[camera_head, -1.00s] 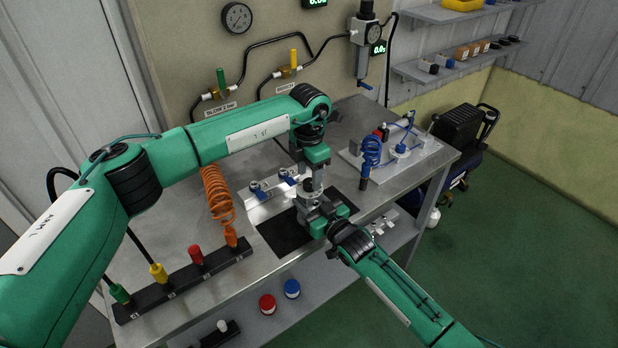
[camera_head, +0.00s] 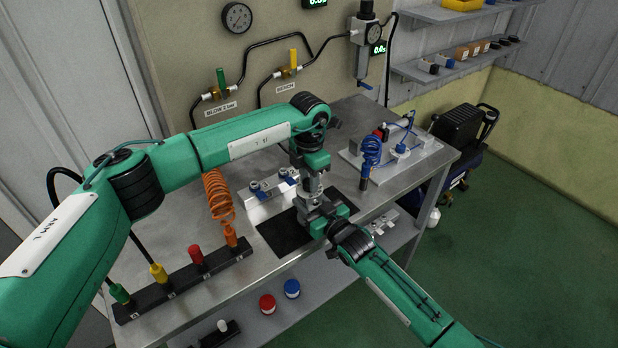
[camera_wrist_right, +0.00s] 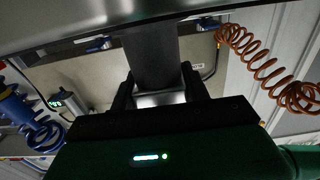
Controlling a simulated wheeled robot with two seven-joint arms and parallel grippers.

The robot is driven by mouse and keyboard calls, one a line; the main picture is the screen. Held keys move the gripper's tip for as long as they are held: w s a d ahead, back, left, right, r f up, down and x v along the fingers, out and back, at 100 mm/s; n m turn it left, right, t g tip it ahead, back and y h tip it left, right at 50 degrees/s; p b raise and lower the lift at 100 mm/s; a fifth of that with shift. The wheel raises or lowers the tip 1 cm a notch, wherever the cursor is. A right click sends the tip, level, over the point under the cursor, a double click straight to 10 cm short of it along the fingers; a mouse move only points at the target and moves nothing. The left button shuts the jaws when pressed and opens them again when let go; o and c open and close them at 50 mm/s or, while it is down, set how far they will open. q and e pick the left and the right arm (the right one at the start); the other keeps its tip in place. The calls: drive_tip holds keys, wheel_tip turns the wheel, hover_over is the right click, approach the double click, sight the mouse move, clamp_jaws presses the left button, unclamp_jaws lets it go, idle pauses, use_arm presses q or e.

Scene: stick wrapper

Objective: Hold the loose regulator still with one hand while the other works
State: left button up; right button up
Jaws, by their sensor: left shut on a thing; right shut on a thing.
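The loose regulator is mostly hidden between my two grippers above the black mat (camera_head: 284,236). In the right wrist view its grey body (camera_wrist_right: 151,58) rises between the fingers of my right gripper (camera_wrist_right: 160,90), which is shut on it. In the head view my right gripper (camera_head: 318,212) holds it low, from the front right. My left gripper (camera_head: 312,184) points down from above and is shut on its top. The top's dark knob is covered by the left jaws.
A metal block with blue fittings (camera_head: 270,192) stands left behind the mat. An orange coiled hose (camera_head: 217,192) hangs over a black rack (camera_head: 185,286) with coloured plugs. A white plate (camera_head: 400,152) with a blue coil lies at right. The bench (camera_head: 240,290) ends in front.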

use_arm(q)
drive_tip(key=n, duration=1)
idle(0.7)
drive_tip(key=o, duration=1)
wheel_tip(320, 180, up, 12)
